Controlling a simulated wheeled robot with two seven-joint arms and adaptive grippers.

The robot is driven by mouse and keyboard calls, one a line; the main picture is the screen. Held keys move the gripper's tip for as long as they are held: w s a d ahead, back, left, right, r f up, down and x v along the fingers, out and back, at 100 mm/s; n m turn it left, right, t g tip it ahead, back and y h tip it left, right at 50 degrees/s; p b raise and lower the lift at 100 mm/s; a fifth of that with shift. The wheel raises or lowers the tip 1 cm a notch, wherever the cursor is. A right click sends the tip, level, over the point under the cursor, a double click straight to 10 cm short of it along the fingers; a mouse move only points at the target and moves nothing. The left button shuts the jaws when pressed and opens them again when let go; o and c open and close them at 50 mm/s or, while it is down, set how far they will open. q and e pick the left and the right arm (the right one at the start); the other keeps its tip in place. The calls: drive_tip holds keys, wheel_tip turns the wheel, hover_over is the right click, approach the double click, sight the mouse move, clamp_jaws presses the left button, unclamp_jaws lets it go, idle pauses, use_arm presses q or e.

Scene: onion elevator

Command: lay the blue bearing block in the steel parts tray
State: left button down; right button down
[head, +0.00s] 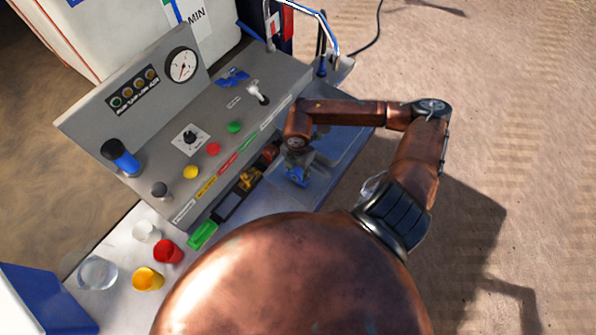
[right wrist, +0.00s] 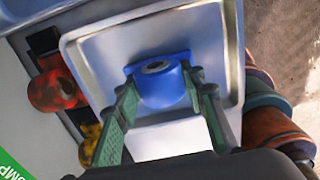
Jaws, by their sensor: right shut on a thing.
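The blue bearing block (right wrist: 162,86) is between the two green fingers of my right gripper (right wrist: 164,90), which are shut on it. In the right wrist view the steel parts tray (right wrist: 107,48) lies behind and around the block, with its raised rim showing. I cannot tell whether the block touches the tray floor or hangs above it. In the head view the block (head: 298,180) shows small under my right gripper (head: 297,172), beside the control panel. My left gripper is not in view.
A grey control panel (head: 215,110) with a gauge, buttons and knobs stands left of my right gripper. Rust-coloured parts (right wrist: 55,88) and a yellow part (right wrist: 88,142) lie beside the tray. Red (head: 167,250) and yellow (head: 148,279) cups stand at the front left.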

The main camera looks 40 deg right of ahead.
sight(298, 170)
drive_tip(key=shift+f, duration=0.15)
drive_tip(key=shift+f, duration=0.1)
drive_tip(key=c, duration=1.2)
unclamp_jaws()
drive_tip(key=shift+c, duration=0.2)
wheel_tip(298, 170, up, 12)
drive_tip(key=b, duration=0.1)
